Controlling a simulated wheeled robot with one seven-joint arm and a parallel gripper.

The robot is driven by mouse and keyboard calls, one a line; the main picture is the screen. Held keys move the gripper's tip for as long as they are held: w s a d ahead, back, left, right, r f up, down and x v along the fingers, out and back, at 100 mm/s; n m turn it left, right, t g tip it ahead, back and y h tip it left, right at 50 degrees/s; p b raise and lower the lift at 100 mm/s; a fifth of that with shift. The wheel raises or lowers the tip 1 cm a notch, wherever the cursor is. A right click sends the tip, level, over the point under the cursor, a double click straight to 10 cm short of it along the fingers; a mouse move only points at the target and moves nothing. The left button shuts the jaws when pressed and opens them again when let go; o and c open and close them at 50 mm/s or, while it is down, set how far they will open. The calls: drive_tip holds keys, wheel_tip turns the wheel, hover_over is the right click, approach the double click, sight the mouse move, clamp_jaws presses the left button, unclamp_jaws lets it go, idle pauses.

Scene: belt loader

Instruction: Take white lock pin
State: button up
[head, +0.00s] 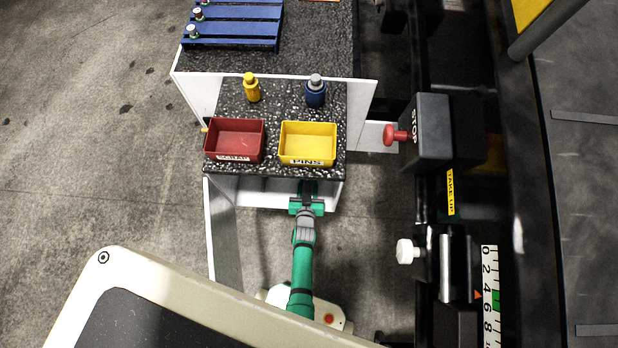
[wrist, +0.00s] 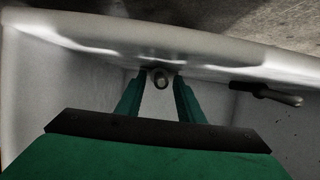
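A white round-headed knob, which looks like the white lock pin (head: 405,250), sticks out to the left from the dark take-up block beside the scale in the head view. My gripper (head: 308,188) is well to the left of it, at the front of the speckled bench below the yellow bin. In the wrist view, my gripper (wrist: 161,82) has its two green fingers apart.
A yellow bin labelled PINS (head: 308,160) and a red bin (head: 234,156) stand on the bench. A yellow bottle (head: 252,88) and a blue bottle (head: 316,92) stand behind them. A red STOP button (head: 396,135) juts out at right. A dark handle (wrist: 266,94) shows in the wrist view.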

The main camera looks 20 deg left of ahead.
drive_tip(key=shift+w+f, duration=0.2)
drive_tip(key=shift+w, duration=0.25)
drive_tip(key=c, duration=0.9)
clamp_jaws()
drive_tip(key=shift+r, duration=0.15)
